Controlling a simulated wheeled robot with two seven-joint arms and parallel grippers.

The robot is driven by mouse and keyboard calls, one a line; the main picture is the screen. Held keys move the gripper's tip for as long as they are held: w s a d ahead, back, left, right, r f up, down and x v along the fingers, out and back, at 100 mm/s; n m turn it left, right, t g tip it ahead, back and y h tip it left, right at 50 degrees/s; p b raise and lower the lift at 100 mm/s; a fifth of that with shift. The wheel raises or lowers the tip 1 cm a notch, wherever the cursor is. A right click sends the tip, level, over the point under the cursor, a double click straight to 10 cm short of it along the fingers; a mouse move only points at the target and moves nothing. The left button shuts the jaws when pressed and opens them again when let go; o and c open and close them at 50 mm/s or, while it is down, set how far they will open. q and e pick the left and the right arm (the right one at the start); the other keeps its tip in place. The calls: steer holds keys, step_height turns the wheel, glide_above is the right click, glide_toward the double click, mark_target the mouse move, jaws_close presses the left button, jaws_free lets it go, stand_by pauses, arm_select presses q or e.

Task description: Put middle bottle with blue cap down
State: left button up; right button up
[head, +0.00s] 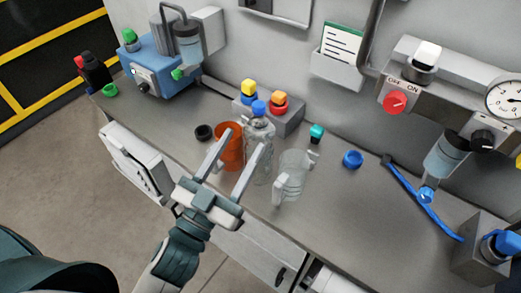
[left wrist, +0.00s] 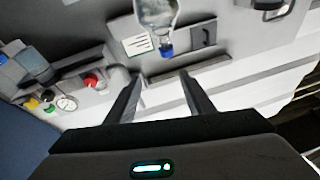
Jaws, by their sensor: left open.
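The clear bottle with a blue cap (head: 259,135) stands upright on the grey counter (head: 335,205), between an orange beaker and a clear jug. The bottle also shows in the left wrist view (left wrist: 156,14), ahead of the fingertips with its cap towards them. Whether a finger touches the bottle I cannot tell. My right gripper is not in view.
The orange beaker (head: 230,153) is close to the left finger, and the clear jug (head: 291,176) is right of the bottle. Behind stands a grey block (head: 290,122) with yellow-capped and red-capped bottles. A blue cap (head: 352,159) and a blue hose (head: 415,193) lie right.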

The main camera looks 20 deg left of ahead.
mark_target(255, 121)
arm_select(q)
steer(key=f, duration=0.1)
steer(key=a+f+n+g+y, duration=0.1)
steer(key=s+f+n, duration=0.1)
steer(key=f, duration=0.1)
steer(key=shift+a+y, duration=0.3)
steer(key=shift+y, duration=0.1)
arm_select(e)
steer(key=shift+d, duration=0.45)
arm_select(q)
steer(key=shift+w, duration=0.1)
steer(key=b+x, duration=0.3)
steer(key=x, duration=0.3)
steer(key=shift+w+d+f, duration=0.1)
steer(key=shift+w, duration=0.25)
steer(key=x, duration=0.4)
steer(key=shift+r, duration=0.2)
steer(key=shift+w+d, duration=0.1)
steer(key=shift+w, duration=0.6)
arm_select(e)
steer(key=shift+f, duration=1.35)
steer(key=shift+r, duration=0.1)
